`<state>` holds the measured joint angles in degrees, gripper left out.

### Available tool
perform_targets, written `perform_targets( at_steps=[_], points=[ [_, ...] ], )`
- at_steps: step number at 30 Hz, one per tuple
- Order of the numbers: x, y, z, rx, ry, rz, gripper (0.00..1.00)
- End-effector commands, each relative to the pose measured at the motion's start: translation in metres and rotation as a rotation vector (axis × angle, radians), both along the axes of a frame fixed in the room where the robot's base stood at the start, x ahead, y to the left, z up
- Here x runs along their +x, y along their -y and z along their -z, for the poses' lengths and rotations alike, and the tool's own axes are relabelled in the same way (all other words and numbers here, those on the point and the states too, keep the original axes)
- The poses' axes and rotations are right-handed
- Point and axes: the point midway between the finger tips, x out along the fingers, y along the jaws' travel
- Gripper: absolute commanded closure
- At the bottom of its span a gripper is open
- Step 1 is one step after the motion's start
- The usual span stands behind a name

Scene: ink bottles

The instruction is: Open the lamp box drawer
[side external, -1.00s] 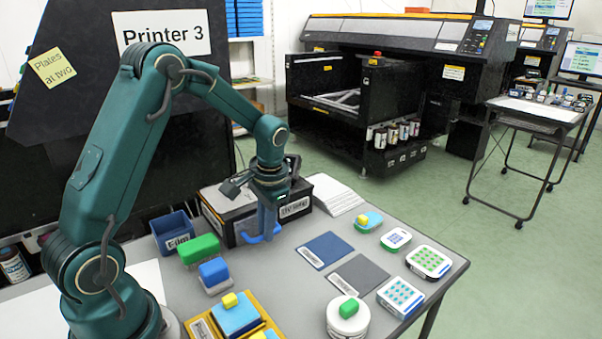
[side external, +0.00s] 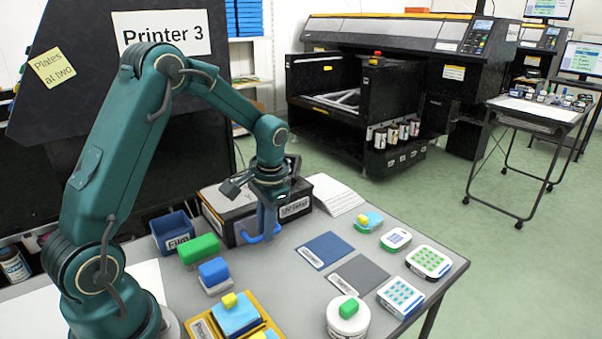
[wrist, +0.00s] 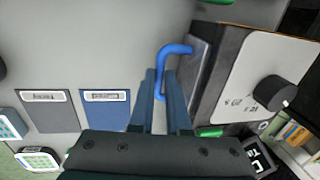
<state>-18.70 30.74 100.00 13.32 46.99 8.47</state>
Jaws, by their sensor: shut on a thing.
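The lamp box (side external: 228,217) is a dark box with a light top at the back of the table, and its label is partly hidden by my gripper. In the wrist view the lamp box (wrist: 235,75) is at the right, with a blue bent handle (wrist: 176,49) on its near side. My gripper (wrist: 160,90) has its two fingers on either side of the handle and is shut on it. In the side view my gripper (side external: 266,222) reaches down in front of the box, and the blue handle (side external: 250,239) shows low beside the fingers. I cannot see a clear gap at the drawer.
A blue Film bin (side external: 173,233) and a green-topped block (side external: 199,250) stand left of the box. A paper stack (side external: 335,194) lies to its right. Blue (side external: 325,250) and grey (side external: 358,275) mats lie in front, with bare table between them and the box.

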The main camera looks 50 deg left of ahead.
Motion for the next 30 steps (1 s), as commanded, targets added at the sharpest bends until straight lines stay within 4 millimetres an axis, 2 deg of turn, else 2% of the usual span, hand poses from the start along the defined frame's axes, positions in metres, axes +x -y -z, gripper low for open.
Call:
perform_targets(
  at_steps=[4, 7, 15, 21, 30],
  points=[
    [0.001, 0.0, -0.002, 0.003, 0.003, 0.001, 1.0],
    [0.001, 0.009, -0.002, 0.002, 0.003, 0.006, 1.0],
    [0.003, 0.066, -0.002, -0.002, 0.007, 0.012, 1.0],
    [0.002, 0.094, -0.002, -0.002, 0.008, 0.007, 1.0],
    [0.002, 0.099, -0.002, -0.002, 0.009, 0.003, 1.0]
  ],
)
